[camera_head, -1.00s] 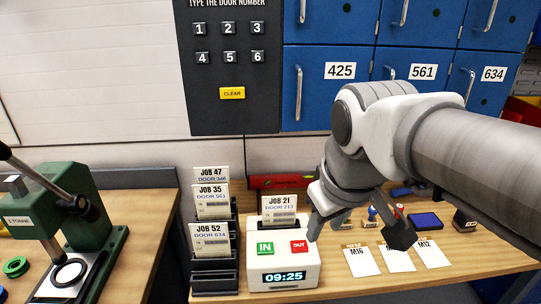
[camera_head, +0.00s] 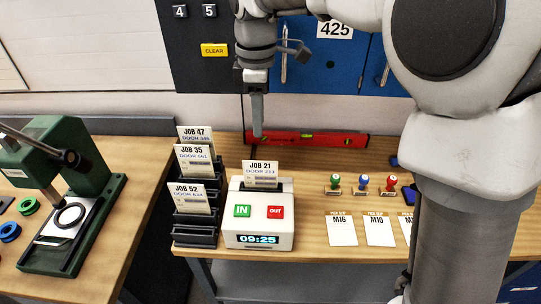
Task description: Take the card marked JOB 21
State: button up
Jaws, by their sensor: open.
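The card marked JOB 21 (camera_head: 260,175) stands upright in the top slot of the white time clock (camera_head: 259,226), which has a green IN button, a red OUT button and a display reading 09:25. The card also reads DOOR 213. My gripper (camera_head: 257,133) points down above and behind the card, apart from it as far as I can see. Its fingers overlap edge-on from this view, and nothing shows between them.
A black rack (camera_head: 194,238) left of the clock holds cards JOB 47, JOB 35 and JOB 52. A red level (camera_head: 320,141) lies behind. Stamps (camera_head: 362,184) and paper slips (camera_head: 379,231) are to the right. A green press (camera_head: 75,200) stands on the left bench.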

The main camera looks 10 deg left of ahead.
send_near(261, 172)
notch_tip(261, 172, down, 5)
jog(key=shift+w+f+p, duration=0.15)
jog(key=shift+f+p, duration=0.25)
jog(key=shift+f, duration=2.35)
grip_shut()
